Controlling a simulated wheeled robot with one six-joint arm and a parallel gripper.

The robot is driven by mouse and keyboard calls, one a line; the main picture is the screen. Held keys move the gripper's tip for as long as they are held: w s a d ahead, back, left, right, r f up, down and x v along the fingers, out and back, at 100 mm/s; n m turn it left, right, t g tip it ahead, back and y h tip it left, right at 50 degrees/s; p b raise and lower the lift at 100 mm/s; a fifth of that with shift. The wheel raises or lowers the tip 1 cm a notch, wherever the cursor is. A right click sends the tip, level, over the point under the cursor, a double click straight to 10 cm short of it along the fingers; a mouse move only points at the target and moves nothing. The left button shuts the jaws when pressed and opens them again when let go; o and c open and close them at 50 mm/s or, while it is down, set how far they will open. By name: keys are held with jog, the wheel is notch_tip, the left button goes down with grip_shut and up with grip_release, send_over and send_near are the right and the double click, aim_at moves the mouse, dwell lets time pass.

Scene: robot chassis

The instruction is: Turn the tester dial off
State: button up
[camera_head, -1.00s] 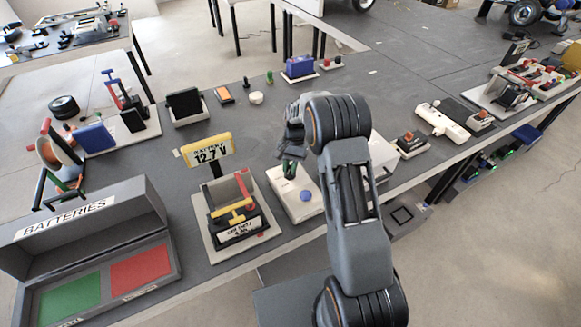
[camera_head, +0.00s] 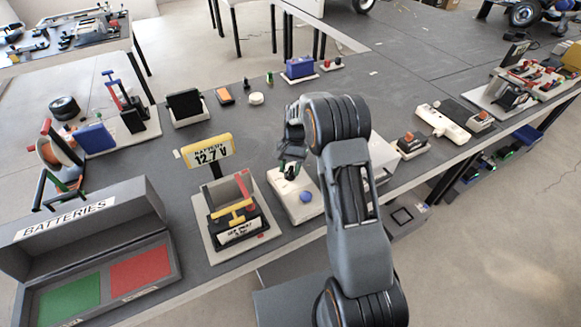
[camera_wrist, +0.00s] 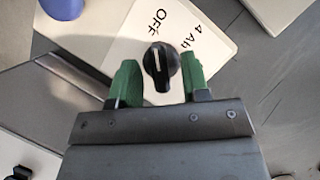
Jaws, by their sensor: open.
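In the wrist view the tester dial (camera_wrist: 159,62) is a black round knob with a white pointer line, on a white plate (camera_wrist: 205,45) marked "OFF" and "4 Ah". The pointer line runs nearly up and down in the picture, a little to the left of straight at the "OFF" side. My gripper (camera_wrist: 158,82) is open, its two green fingers on either side of the dial and apart from it. In the head view my gripper (camera_head: 291,168) is over the white tester base (camera_head: 304,211), and the dial is small there, partly hidden by the fingers.
A blue knob (camera_head: 305,197) sits on the same base, close to my gripper. The yellow "12.7 V" display (camera_head: 208,151) stands to the left. A "BATTERIES" bin (camera_head: 170,262) with green and red pads is at the front left. A white power strip (camera_head: 442,122) lies to the right.

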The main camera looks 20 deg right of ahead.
jog(key=v, duration=1.3)
jog(key=shift+w+r+b, duration=0.2)
jog(key=shift+r+b, duration=0.15)
jog(key=shift+b, duration=0.05)
jog(key=shift+d, duration=0.1)
notch_tip(320, 180, down, 4)
jog(key=s+n, duration=0.2)
jog(key=s+a+r+n+t+h, duration=0.1)
jog(key=s+r+n+t, duration=0.1)
jog(key=s, duration=1)
jog(key=s+a+r+n+t+h, duration=0.1)
jog(key=s+r+t, duration=0.4)
jog(key=s, duration=0.7)
jog(key=shift+s+a+r+n+t, duration=0.3)
jog(key=shift+a+r+n, duration=0.2)
jog(key=shift+r+n, duration=0.55)
jog(key=shift+r+m, duration=0.2)
jog(key=shift+m, duration=0.05)
